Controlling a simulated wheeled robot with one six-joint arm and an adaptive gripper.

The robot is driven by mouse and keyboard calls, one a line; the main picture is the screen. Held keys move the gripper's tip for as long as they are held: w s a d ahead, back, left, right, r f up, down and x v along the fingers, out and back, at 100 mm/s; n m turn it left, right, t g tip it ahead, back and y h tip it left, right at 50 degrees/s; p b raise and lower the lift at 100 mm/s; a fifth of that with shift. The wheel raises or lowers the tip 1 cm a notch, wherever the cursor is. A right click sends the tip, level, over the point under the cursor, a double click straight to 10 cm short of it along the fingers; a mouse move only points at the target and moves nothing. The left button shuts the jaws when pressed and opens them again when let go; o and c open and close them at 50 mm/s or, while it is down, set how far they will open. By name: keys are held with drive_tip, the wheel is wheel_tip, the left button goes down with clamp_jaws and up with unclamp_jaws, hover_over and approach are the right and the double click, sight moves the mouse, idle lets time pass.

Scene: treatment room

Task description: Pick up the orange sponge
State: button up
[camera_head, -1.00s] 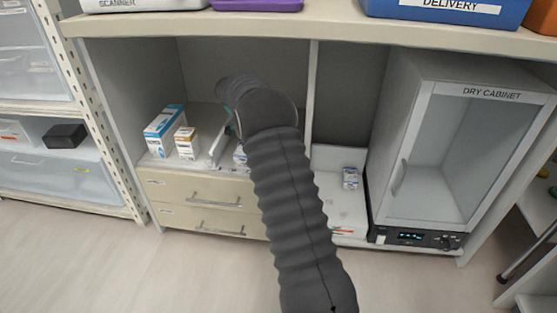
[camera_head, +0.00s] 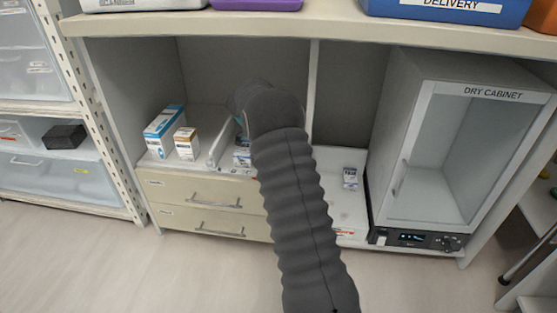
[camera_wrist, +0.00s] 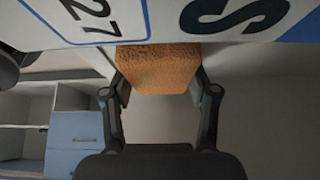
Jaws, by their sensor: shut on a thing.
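The orange sponge (camera_wrist: 158,68) shows in the wrist view, between the two fingers of my gripper (camera_wrist: 160,92). My gripper is shut on it, with one finger against each side. The sponge's far end is close to a white surface with printed letters and numbers; I cannot tell whether they touch. In the head view my dark arm reaches into the open shelf bay above the drawers. It hides the gripper and the sponge there.
Blue-white (camera_head: 163,126) and orange-white (camera_head: 186,143) boxes stand left of my arm on the shelf, beside a white upright divider (camera_head: 217,147). The dry cabinet (camera_head: 455,150) stands right. A counter edge (camera_head: 330,30) runs above the bay. Drawers (camera_head: 215,200) are below.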

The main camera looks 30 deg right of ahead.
wheel_tip(320, 180, up, 10)
drive_tip(key=shift+p, duration=0.7)
